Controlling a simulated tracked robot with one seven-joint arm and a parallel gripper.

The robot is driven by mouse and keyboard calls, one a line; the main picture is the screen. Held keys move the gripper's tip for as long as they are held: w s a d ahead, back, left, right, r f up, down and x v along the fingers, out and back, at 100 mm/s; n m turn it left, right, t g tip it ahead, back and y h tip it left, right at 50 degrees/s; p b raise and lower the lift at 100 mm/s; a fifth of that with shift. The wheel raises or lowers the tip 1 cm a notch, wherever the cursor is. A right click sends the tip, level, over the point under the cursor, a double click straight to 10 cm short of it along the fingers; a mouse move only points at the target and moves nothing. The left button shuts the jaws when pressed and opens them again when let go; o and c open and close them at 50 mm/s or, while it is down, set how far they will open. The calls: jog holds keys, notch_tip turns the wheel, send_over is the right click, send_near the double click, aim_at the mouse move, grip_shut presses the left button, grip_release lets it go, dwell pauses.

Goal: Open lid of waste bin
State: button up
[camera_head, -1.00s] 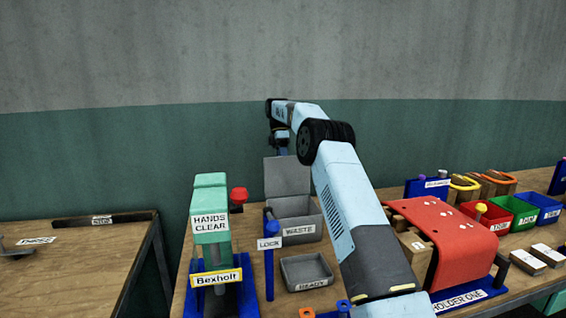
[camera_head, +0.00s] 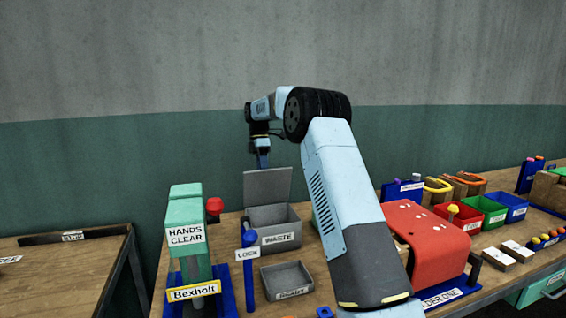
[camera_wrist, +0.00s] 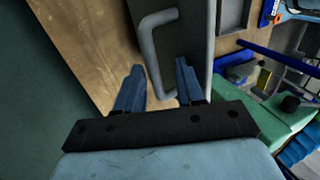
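The grey waste bin (camera_head: 295,225) stands on the bench with a WASTE label on its front. Its grey lid (camera_head: 268,187) is raised, about upright at the back of the bin. My gripper (camera_head: 263,163) is at the lid's top edge, on its far side; its fingertips are hidden by the lid in the head view. In the wrist view my gripper (camera_wrist: 158,66) has its two blue fingers apart. The lid's grey bar handle (camera_wrist: 151,50) runs between and ahead of the fingers, and they are not closed on it.
A green press (camera_head: 186,245) and a blue LOCK lever (camera_head: 249,275) stand left and front of the bin. A grey tray (camera_head: 287,281) lies in front. A red holder cover (camera_head: 428,235) is right of my arm, with coloured boxes beyond. A wall is close behind.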

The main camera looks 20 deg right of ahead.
aim_at(268, 181)
jog(key=s, duration=0.2)
jog(key=s+f, duration=0.1)
jog(key=s, duration=0.5)
jog(key=shift+s+f, duration=0.1)
jog(key=shift+f, duration=0.15)
jog(key=shift+s+f+t, duration=2.5)
jog(key=shift+s+t, duration=0.1)
jog(key=shift+t, duration=0.4)
notch_tip(268, 181, up, 13)
jog(key=s, duration=0.3)
jog(key=s+r+m, duration=0.3)
jog(key=s, duration=0.4)
jog(key=shift+r+m+t, duration=0.15)
jog(key=shift+m+t, duration=0.25)
jog(key=w+f+n+g, duration=0.1)
jog(key=w+n+g, duration=0.15)
jog(key=w, duration=0.65)
notch_tip(268, 181, down, 14)
jog(key=w+n, duration=0.1)
jog(key=w, duration=0.1)
